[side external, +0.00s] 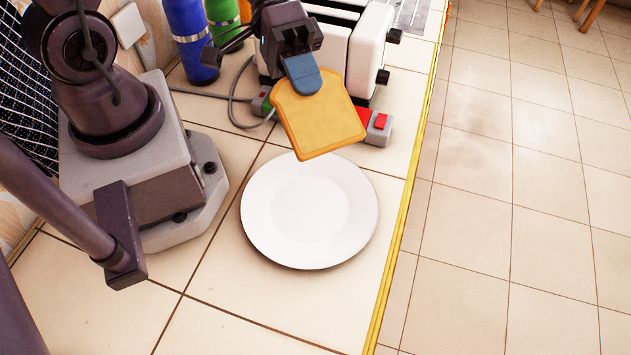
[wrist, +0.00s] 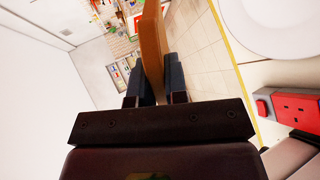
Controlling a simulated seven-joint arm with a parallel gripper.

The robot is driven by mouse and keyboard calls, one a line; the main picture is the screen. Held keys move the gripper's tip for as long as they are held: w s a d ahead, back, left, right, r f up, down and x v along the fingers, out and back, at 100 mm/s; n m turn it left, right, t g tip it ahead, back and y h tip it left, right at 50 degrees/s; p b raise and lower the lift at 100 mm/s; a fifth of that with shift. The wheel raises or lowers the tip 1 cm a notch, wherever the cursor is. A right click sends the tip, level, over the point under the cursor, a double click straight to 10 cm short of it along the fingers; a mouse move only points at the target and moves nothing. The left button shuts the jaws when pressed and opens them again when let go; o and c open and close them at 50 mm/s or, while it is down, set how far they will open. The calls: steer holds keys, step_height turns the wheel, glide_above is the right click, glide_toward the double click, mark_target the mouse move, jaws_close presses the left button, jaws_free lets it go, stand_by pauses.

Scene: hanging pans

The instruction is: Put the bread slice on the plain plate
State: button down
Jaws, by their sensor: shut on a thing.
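The bread slice (side external: 318,118) is golden with a browner crust. My gripper (side external: 303,75) is shut on its upper edge and holds it tilted in the air, in front of the toaster. In the wrist view the slice (wrist: 152,50) shows edge-on between the two blue fingers of my gripper (wrist: 154,82). The plain plate (side external: 310,230) is white, round and empty on the tiled counter, just below the slice in the side view. Part of the plate (wrist: 275,25) also shows at the upper right of the wrist view.
A white toaster (side external: 369,45) stands behind the gripper. A socket block with a red part (side external: 378,127) and a grey cable lie near it. A blue bottle (side external: 190,40) and a green bottle (side external: 222,18) stand at the back. The counter's yellow edge (side external: 405,215) runs right of the plate.

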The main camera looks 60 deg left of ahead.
glide_above(307, 177)
step_height(307, 177, down, 7)
steer(key=shift+h, duration=0.3)
steer(key=shift+f, duration=4.9)
steer(key=c, duration=1.3)
jaws_free()
steer(key=shift+v, duration=4.1)
steer(key=shift+f, duration=0.1)
steer(key=shift+a, duration=0.1)
